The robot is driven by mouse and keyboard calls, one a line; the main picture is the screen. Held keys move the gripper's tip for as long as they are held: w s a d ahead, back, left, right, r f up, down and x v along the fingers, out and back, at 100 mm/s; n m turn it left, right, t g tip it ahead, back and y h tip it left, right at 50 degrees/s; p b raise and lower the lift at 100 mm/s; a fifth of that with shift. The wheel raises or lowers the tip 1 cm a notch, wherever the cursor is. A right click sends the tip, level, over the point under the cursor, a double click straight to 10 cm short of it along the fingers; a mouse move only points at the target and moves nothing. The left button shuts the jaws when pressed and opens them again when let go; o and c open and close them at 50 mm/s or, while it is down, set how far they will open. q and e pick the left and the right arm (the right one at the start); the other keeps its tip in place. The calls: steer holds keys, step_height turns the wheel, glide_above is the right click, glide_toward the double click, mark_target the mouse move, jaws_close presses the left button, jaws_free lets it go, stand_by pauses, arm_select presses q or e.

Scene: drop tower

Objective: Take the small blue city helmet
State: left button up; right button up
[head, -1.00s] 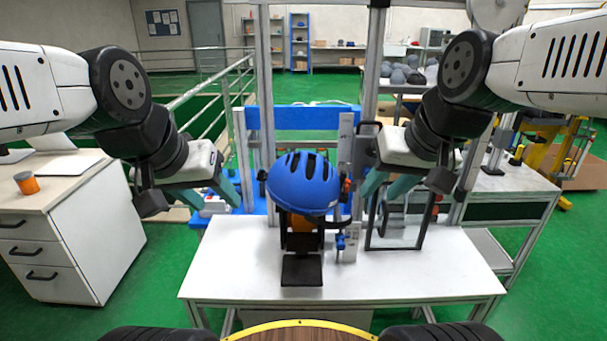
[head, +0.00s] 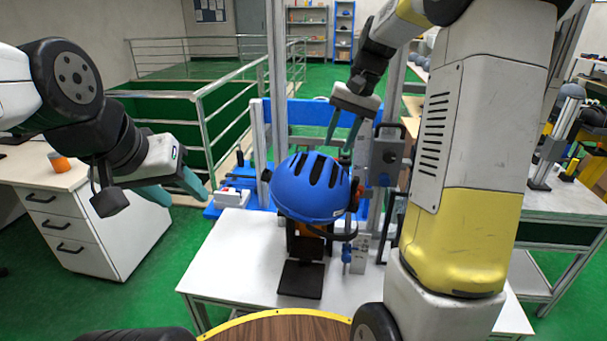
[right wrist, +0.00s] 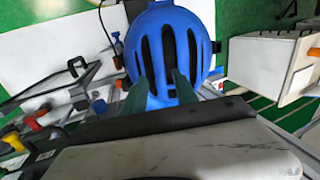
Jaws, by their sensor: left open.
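The blue helmet (head: 308,190) with dark vent slots sits on the dark stand (head: 302,278) of the drop tower, above the white table. It also fills the upper middle of the right wrist view (right wrist: 155,48). My right gripper (head: 343,135) is open, its teal fingers pointing down just above and behind the helmet. In the right wrist view its fingers (right wrist: 160,92) are apart and overlap the helmet's near edge; I cannot tell whether they touch it. My left gripper (head: 178,192) is open and empty, to the left of the helmet.
The tower's metal posts (head: 277,60) and blue crossbar stand behind the helmet. A dark-framed clear panel (right wrist: 70,82) stands on the table beside it. The table's front left (head: 225,265) is clear.

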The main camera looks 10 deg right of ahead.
mark_target(329, 164)
steer(key=x, duration=0.5)
steer(key=shift+w+f, duration=0.3)
steer(key=shift+f, duration=0.1)
jaws_close()
steer(key=shift+s, duration=0.1)
stand_by(0.9)
